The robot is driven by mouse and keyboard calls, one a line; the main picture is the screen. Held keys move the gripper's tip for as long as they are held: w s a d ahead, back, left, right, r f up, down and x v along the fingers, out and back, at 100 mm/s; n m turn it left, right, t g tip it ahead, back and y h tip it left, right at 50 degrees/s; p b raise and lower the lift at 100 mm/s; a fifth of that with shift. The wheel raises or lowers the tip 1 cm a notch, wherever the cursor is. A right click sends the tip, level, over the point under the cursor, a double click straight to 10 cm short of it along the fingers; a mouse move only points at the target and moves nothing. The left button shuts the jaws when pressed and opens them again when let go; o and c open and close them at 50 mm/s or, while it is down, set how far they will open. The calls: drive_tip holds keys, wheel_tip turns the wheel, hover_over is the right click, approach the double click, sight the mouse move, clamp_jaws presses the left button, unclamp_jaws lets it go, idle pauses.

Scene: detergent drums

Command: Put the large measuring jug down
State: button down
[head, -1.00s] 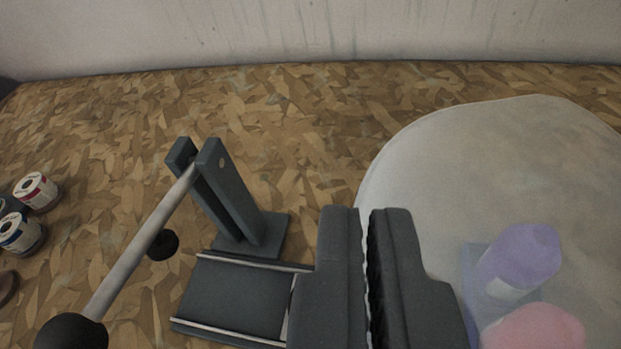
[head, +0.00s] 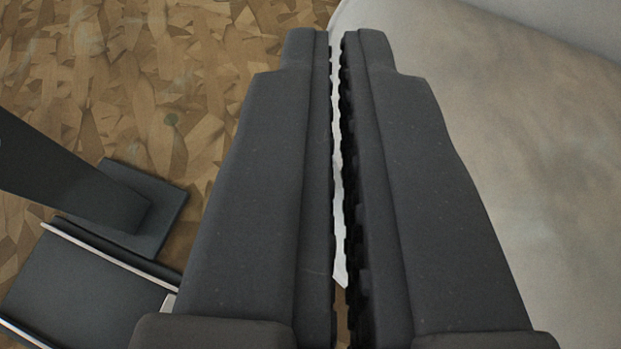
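No measuring jug can be made out in the head view now. My gripper (head: 337,45) fills the middle of the view, its two dark grey fingers pointing up the picture. The fingers are nearly together, with a narrow gap between their ridged inner faces. A thin whitish sliver shows in this gap, with brown floor below it. I cannot tell whether the sliver is something held or the pale surface behind. The fingers are seen against the left edge of that large pale surface (head: 540,120).
The pale surface takes up the right side, and its part in view is bare. A brown patterned wooden floor (head: 150,90) lies to the left, clear at the upper left.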

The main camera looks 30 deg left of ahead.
wheel_tip(320, 180, down, 4)
drive_tip(key=shift+f+b, duration=0.1)
drive_tip(key=shift+b, duration=0.6)
drive_tip(key=c, duration=1.7)
unclamp_jaws()
drive_tip(key=p+v, duration=0.2)
drive_tip(key=v, duration=1)
